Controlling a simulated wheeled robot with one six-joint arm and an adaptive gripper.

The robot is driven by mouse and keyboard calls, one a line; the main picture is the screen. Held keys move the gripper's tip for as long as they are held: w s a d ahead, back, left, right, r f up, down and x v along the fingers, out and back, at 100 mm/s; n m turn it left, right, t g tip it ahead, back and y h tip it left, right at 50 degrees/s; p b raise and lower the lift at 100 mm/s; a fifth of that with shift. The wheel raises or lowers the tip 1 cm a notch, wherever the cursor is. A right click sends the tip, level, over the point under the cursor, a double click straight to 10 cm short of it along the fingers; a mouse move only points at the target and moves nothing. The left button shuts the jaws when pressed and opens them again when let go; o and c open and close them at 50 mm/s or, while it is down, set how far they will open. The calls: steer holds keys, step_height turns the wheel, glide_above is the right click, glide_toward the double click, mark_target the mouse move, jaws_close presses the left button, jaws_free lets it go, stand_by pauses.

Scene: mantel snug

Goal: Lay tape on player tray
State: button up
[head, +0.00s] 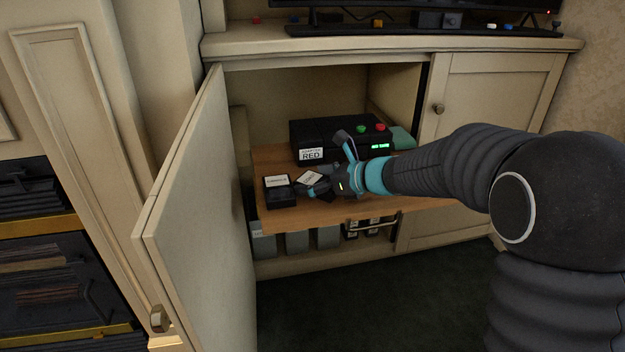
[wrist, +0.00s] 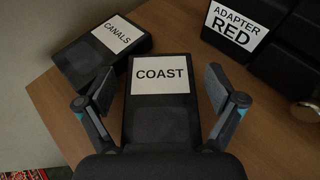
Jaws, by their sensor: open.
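A black tape with a white COAST label (wrist: 160,115) lies on a wooden shelf (wrist: 245,140). My gripper (wrist: 162,92) is open, with one finger on each side of this tape; I cannot tell whether they touch it. A second black tape, labelled CANALS (wrist: 85,62), lies to its left. In the head view my gripper (head: 322,187) is low over the shelf and partly hides the COAST tape (head: 309,178); the CANALS tape (head: 279,195) is to its left. A black box labelled ADAPTER RED (head: 340,132) stands behind them. I cannot tell which part is the player tray.
The cabinet door (head: 195,190) stands open on the left. The right door (head: 490,135) is shut. Grey boxes (head: 297,243) stand under the shelf. A green object (head: 402,138) sits right of the black box.

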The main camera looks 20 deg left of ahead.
steer(key=v, duration=1.2)
steer(key=shift+p, duration=0.4)
steer(key=shift+s+d, duration=0.1)
steer(key=s+d+f+n+t+h, duration=0.2)
steer(key=s+d+n+h, duration=1.1)
steer(key=s+d+n, duration=0.7)
steer(key=s+d, duration=0.6)
steer(key=shift+s+d+f+n+t, duration=0.3)
steer(key=shift+s+d+n, duration=0.1)
